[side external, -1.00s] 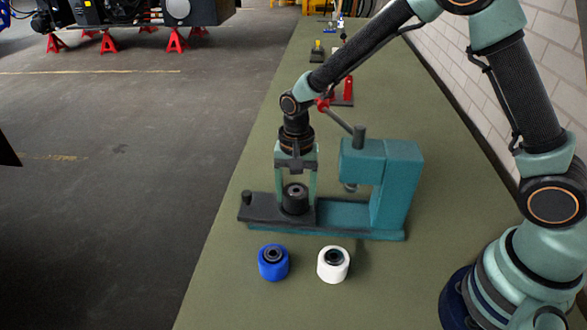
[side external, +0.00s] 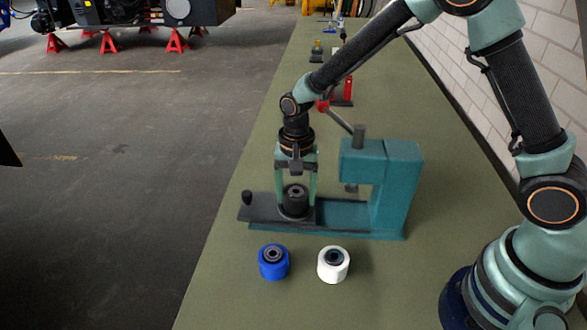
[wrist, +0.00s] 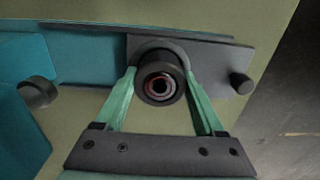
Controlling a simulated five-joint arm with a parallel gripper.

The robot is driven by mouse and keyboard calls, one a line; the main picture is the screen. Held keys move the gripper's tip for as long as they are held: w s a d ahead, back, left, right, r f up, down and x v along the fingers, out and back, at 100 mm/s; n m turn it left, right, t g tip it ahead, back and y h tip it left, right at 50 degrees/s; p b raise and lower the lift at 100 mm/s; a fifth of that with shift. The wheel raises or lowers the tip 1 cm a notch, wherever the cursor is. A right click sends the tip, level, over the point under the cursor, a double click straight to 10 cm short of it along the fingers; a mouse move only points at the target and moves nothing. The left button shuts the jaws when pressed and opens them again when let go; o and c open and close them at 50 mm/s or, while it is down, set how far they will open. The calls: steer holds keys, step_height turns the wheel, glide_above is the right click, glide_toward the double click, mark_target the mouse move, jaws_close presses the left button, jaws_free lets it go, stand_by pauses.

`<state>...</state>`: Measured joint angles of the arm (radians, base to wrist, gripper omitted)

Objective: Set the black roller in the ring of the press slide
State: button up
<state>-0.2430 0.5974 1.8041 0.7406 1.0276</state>
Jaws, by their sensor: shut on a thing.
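The black roller (side external: 296,197) stands upright at the dark press slide (side external: 262,208), over the place of its ring. In the wrist view the roller (wrist: 160,84) shows its hollow core end-on, with a dark grey ring edge (wrist: 160,46) curving behind it. My gripper (side external: 296,195) is shut on the roller, one green finger on each side; the fingers also show in the wrist view (wrist: 159,88). The roller hides most of the ring, and I cannot tell whether it is fully seated.
The teal press (side external: 398,185) with its lever and ram stands right of my gripper. The slide's knob (side external: 247,197) is at its left end. A blue roller (side external: 273,263) and a white roller (side external: 333,265) stand on the green bench in front. The bench's left edge is near.

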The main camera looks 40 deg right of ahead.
steer(key=shift+f, duration=0.1)
steer(key=o, duration=1.4)
step_height(320, 180, up, 12)
steer(key=shift+r, duration=0.1)
